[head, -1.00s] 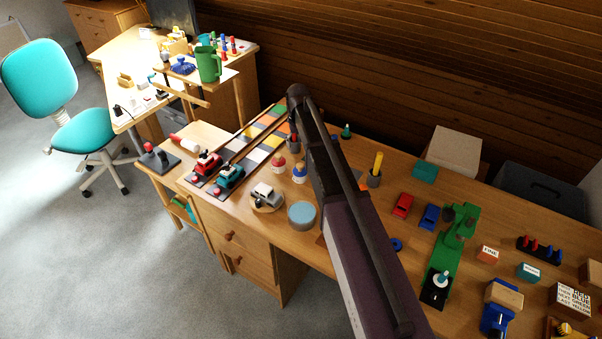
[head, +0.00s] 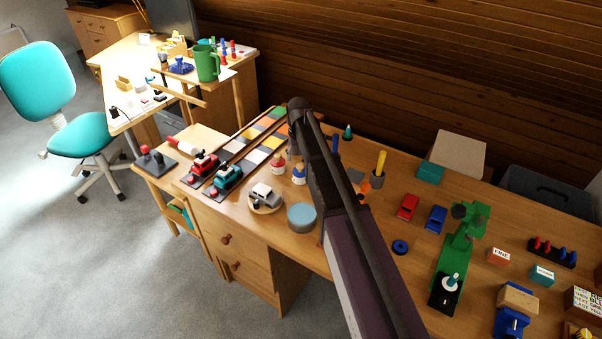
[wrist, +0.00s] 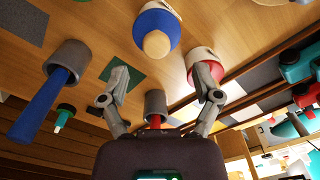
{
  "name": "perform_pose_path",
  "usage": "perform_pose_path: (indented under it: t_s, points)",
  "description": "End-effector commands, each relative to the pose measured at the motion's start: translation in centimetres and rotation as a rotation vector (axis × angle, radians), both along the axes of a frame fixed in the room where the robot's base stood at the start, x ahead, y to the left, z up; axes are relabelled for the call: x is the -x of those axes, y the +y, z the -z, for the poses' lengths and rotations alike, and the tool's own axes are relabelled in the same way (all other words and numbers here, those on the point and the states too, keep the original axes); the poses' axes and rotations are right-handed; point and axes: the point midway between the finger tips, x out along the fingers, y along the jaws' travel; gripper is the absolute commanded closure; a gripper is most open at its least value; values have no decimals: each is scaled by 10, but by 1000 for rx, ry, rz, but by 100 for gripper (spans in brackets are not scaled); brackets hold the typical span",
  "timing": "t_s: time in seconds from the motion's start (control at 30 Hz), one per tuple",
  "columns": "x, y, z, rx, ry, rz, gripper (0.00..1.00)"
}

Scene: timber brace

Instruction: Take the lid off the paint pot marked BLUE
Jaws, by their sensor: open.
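A pot with a blue lid and a pale round wooden knob (wrist: 156,44) is at the top middle of the wrist view. In the head view this blue-lidded pot (head: 299,175) stands left of my arm. No lettering can be read on it. A pot with a red lid (head: 278,164) stands beside it; in the wrist view this red-lidded pot (wrist: 202,66) is partly behind one finger. My gripper (wrist: 160,98) is open and empty, its fingers apart below the blue lid in the picture. In the head view my arm hides the gripper.
Close by are a grey cup with a blue stick (wrist: 68,62) and a grey cup with something red (wrist: 155,104). A round blue-topped tin (head: 302,216) and a toy car on a round board (head: 264,197) stand near the bench's front edge.

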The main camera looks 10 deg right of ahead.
Motion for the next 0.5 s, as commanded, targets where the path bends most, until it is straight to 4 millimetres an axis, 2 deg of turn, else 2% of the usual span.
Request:
perform_pose_path:
  t_s: [0.5]
  points:
    - [1, -1, 6, 0, 0, 0, 19]
